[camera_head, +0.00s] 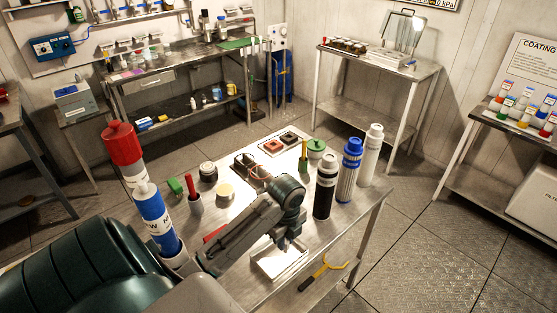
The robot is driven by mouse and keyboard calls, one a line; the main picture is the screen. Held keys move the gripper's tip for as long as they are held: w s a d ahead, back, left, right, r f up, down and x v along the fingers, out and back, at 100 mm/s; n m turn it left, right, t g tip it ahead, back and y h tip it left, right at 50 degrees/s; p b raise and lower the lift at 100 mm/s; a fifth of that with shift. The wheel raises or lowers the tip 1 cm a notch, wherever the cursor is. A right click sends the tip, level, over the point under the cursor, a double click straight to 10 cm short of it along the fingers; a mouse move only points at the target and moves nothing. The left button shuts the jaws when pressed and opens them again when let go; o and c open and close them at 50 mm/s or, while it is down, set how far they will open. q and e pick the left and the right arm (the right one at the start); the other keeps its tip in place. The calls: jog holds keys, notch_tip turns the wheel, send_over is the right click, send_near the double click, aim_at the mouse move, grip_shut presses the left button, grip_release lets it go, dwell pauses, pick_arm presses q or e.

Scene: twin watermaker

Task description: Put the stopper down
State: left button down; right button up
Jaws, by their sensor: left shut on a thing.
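My left gripper (284,243) reaches from the lower left over the front of the metal workbench (345,238). It points down above a shiny shallow tray (277,263). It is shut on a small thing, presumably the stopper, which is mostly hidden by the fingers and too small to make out. I cannot tell whether this thing touches the tray. My right gripper is not in view.
Right of my gripper stand a black bottle (325,190), a blue bottle (348,172) and a white bottle (371,158). A red-capped cylinder (125,150) and a blue-and-white bottle (156,222) stand left.

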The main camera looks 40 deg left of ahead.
pick_arm(q)
jog(key=shift+s+a+f+b, duration=0.1)
jog(key=shift+a+f+b, duration=0.2)
jog(key=shift+a, duration=0.4)
jog(key=shift+s+a+r, duration=0.1)
jog(key=shift+a, duration=0.35)
notch_tip(320, 180, down, 2)
jog(key=shift+f+p, duration=0.2)
jog(key=shift+p, duration=0.45)
jog(key=shift+f, duration=0.45)
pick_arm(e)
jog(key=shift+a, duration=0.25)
pick_arm(q)
jog(key=shift+f, duration=0.15)
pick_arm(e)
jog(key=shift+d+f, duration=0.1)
pick_arm(q)
jog(key=c, duration=1.3)
grip_release()
